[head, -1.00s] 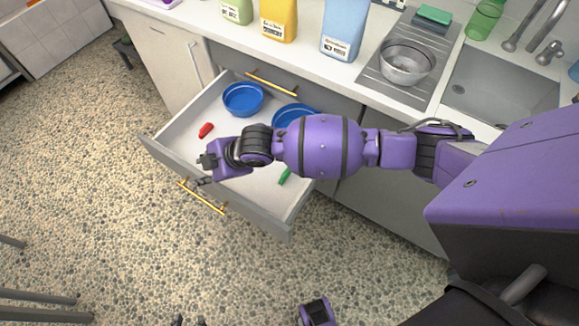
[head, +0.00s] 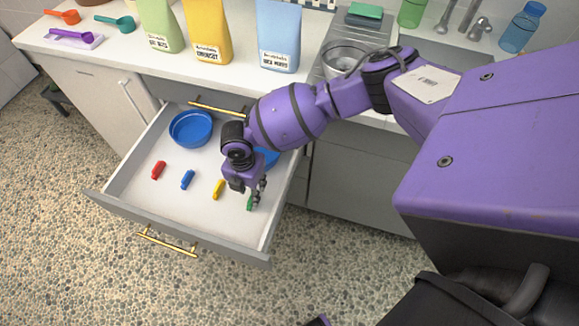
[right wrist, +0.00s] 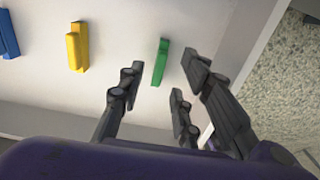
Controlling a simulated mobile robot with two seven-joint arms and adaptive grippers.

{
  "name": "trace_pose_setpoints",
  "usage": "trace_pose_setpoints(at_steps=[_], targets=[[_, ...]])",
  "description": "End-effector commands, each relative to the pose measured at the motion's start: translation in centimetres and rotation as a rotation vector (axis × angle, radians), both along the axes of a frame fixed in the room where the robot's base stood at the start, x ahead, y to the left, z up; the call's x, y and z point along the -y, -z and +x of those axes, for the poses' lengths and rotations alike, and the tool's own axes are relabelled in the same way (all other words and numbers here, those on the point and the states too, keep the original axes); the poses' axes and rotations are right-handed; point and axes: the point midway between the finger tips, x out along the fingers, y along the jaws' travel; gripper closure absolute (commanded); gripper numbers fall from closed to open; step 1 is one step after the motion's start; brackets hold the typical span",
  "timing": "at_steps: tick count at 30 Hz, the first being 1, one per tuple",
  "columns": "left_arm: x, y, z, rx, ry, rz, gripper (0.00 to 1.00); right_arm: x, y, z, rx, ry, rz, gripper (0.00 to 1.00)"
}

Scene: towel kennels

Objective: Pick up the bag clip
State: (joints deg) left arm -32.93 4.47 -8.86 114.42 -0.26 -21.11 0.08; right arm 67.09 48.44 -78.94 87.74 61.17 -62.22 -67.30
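Several bag clips lie in the open drawer in the head view: a red clip (head: 158,170), a blue clip (head: 187,180), a yellow clip (head: 218,189) and a green clip (head: 250,204). My right gripper (head: 258,190) is over the green clip and partly covers it. In the right wrist view, the fingers of the right gripper (right wrist: 166,76) are spread apart. The green clip (right wrist: 160,62) shows in the gap between them, not clasped. The yellow clip (right wrist: 77,48) and blue clip (right wrist: 7,35) lie to the left. My left gripper is not in view.
The drawer (head: 115,206) has raised walls, with its right wall close to the right gripper. A blue bowl (head: 191,128) and another blue bowl (head: 268,157), partly hidden by my arm, sit at its back. The counter (head: 120,68) above holds bags, scoops and a metal bowl.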

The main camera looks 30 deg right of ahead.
Motion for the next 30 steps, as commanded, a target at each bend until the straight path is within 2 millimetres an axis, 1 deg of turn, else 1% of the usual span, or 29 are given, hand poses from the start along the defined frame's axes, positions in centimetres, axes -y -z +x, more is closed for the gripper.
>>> trace_pose_setpoints(at_steps=[6, 8, 11, 17, 24, 30], targets=[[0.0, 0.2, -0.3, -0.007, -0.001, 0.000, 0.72, -0.3, 3.4, -0.2, -0.001, 0.002, 0.001, 0.68], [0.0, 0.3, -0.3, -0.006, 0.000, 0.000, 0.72, -0.2, 4.0, -0.3, -0.001, 0.002, 0.000, 0.68], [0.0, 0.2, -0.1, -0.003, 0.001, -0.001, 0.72, -0.2, 4.4, -0.2, -0.001, 0.002, 0.001, 0.68], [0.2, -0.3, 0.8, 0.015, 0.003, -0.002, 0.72, -0.2, 4.3, -0.2, 0.002, 0.002, 0.001, 0.68], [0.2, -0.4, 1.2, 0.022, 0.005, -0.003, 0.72, -0.2, 4.3, -0.1, 0.002, 0.002, 0.001, 1.00], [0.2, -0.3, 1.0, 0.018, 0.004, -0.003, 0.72, -0.3, 4.2, -0.1, 0.002, 0.002, 0.002, 1.00]])
